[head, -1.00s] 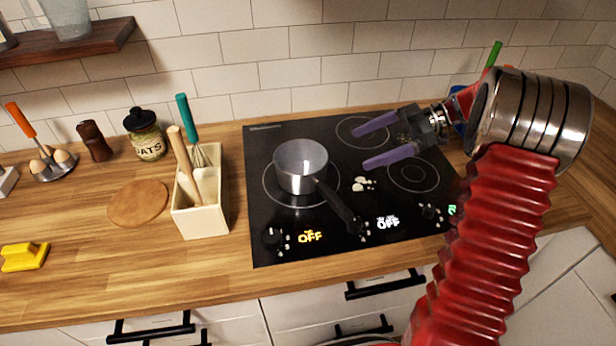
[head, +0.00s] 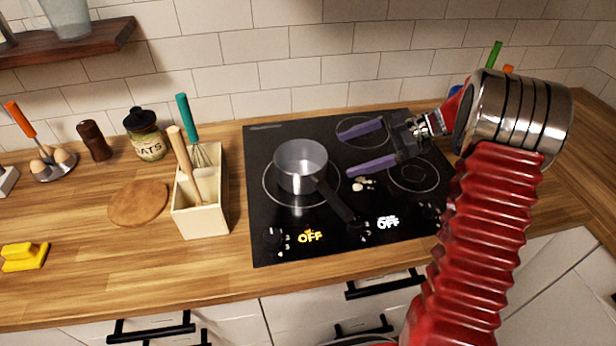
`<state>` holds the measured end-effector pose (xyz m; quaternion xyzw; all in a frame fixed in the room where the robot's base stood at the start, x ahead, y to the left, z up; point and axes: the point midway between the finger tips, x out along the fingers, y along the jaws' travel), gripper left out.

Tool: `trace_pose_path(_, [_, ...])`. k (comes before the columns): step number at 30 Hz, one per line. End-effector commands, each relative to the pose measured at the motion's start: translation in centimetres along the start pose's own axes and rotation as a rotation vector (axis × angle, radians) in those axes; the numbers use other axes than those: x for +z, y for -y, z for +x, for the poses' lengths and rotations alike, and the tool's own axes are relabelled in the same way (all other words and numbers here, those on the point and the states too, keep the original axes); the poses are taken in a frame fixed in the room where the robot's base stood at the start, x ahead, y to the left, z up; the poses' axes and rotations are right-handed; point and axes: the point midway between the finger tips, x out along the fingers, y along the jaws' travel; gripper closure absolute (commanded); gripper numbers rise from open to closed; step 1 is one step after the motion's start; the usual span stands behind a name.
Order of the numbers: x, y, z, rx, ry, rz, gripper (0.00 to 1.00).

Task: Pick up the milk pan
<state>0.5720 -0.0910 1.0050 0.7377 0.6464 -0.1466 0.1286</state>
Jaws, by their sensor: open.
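The milk pan (head: 301,168) is a small grey saucepan with a black handle (head: 335,199). It stands upright on the left part of the black cooktop (head: 262,232), its handle pointing toward the front right. My gripper (head: 347,153) is to the right of the pan, its two purple fingers spread apart and pointing left. It is open with nothing between the fingers. The fingertips appear apart from the pan, and the near finger is above and behind the handle in the picture.
A cream utensil box (head: 203,220) with a whisk and a wooden-handled tool stands left of the cooktop. Small pale pieces (head: 362,184) lie on the cooktop under my gripper. A tiled wall (head: 290,75) closes off the back. The counter front left is mostly clear.

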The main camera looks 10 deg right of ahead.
Motion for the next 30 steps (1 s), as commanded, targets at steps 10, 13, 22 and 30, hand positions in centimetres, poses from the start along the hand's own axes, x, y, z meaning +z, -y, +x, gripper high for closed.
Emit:
trace_pose_path(10, [0.0,0.0,3.3,0.0,0.0,0.001,0.0])
trace_pose_path(13, [0.0,0.0,3.3,0.0,0.0,0.001,0.0])
trace_pose_path(22, [-0.1,0.0,4.1,-0.002,0.0,0.001,0.0])
trace_pose_path(30, [-0.1,-0.1,7.6,-0.003,-0.001,0.0,0.0])
